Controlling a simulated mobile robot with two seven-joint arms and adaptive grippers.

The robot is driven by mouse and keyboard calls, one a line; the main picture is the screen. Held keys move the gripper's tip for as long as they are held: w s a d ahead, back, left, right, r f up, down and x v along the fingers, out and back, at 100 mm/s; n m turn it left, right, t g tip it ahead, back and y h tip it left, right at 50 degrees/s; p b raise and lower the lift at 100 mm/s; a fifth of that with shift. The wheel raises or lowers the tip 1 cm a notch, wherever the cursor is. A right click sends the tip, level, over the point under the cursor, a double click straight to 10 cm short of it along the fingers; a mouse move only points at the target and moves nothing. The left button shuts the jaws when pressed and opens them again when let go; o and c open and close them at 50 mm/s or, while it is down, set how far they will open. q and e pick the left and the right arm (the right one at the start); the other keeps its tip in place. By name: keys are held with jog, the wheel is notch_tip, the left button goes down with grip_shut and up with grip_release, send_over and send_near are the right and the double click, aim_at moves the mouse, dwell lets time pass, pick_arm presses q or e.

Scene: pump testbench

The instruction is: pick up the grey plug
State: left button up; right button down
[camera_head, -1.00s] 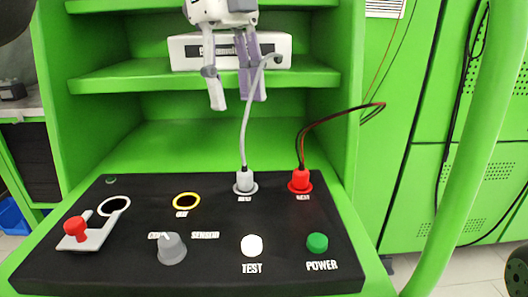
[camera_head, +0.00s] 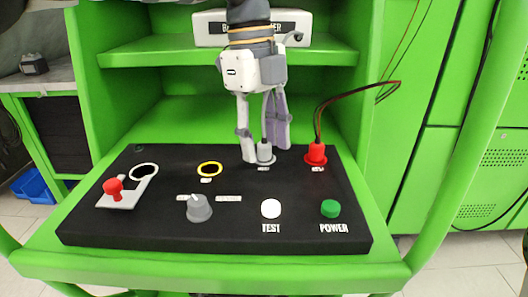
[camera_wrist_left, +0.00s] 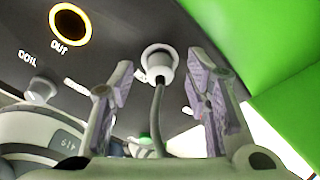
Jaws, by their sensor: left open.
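The grey plug (camera_head: 265,152) stands in its socket on the black panel (camera_head: 150,235), left of the red plug (camera_head: 316,153). My left gripper (camera_head: 264,150) comes down from above, its fingers open on either side of the grey plug. In the left wrist view the grey plug (camera_wrist_left: 158,66) lies ahead of and between the two open fingers (camera_wrist_left: 160,85). Its cable (camera_wrist_left: 158,120) runs back between them. I cannot tell whether a finger touches the plug. My right gripper is not in view.
The panel carries a yellow-ringed port (camera_head: 209,169), a grey knob (camera_head: 199,208), a white TEST button (camera_head: 271,208), a green POWER button (camera_head: 330,208) and a red-knobbed switch (camera_head: 114,188). A green shelf (camera_head: 170,62) stands behind my gripper.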

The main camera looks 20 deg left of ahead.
aim_at(267, 144)
pick_arm(q)
grip_shut()
